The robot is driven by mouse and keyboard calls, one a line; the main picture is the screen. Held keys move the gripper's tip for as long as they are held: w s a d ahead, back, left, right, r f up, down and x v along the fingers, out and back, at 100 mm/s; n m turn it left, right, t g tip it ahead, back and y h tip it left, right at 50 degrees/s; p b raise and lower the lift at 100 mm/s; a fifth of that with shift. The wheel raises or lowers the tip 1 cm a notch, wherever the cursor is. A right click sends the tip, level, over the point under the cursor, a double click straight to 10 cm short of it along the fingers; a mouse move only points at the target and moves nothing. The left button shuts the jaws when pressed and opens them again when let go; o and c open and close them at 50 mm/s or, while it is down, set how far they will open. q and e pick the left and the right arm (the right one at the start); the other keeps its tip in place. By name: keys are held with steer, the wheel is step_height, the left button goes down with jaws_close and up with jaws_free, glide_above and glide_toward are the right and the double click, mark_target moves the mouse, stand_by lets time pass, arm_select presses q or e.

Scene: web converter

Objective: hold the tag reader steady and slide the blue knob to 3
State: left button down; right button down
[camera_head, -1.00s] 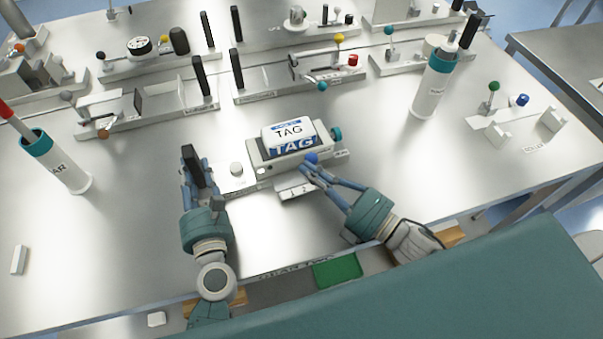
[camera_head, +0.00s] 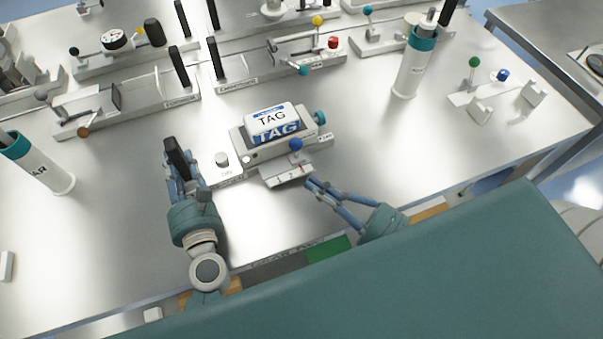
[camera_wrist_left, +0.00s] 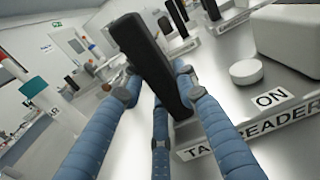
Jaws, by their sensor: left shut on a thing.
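The tag reader (camera_head: 240,147) is a pale box with a blue-and-white TAG block (camera_head: 271,121) on top. Its blue knob (camera_head: 295,144) stands at the front, above the right part of a small plate numbered from 1 (camera_head: 287,174). The knob's exact setting is too small to read. My left gripper (camera_head: 178,165) is shut around the upright black handle (camera_head: 176,150) at the reader's left end. The handle also shows between the fingers in the left wrist view (camera_wrist_left: 150,60). My right gripper (camera_head: 310,182) is just in front of the number plate, apart from the knob; its finger opening is unclear.
A white ON button (camera_head: 222,159) sits between handle and reader box. A teal knob (camera_head: 320,118) is on the reader's right side. Tall white cylinders stand left (camera_head: 45,172) and right (camera_head: 408,75). Other fixtures line the back.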

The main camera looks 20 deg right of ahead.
arm_select(q)
steer(key=shift+s+f, duration=0.2)
steer(key=shift+f, duration=0.4)
arm_select(e)
steer(key=shift+s+d, duration=0.25)
steer(key=shift+s, duration=0.1)
arm_select(q)
steer(key=shift+w+r, duration=0.1)
steer(key=shift+r, duration=0.2)
arm_select(e)
steer(key=shift+w+r, duration=0.1)
arm_select(q)
steer(key=c, duration=1.4)
jaws_free()
steer(key=shift+o, duration=0.9)
steer(key=shift+r, duration=0.2)
steer(key=s, duration=1.2)
steer(key=shift+d, duration=0.35)
steer(key=shift+r, duration=0.1)
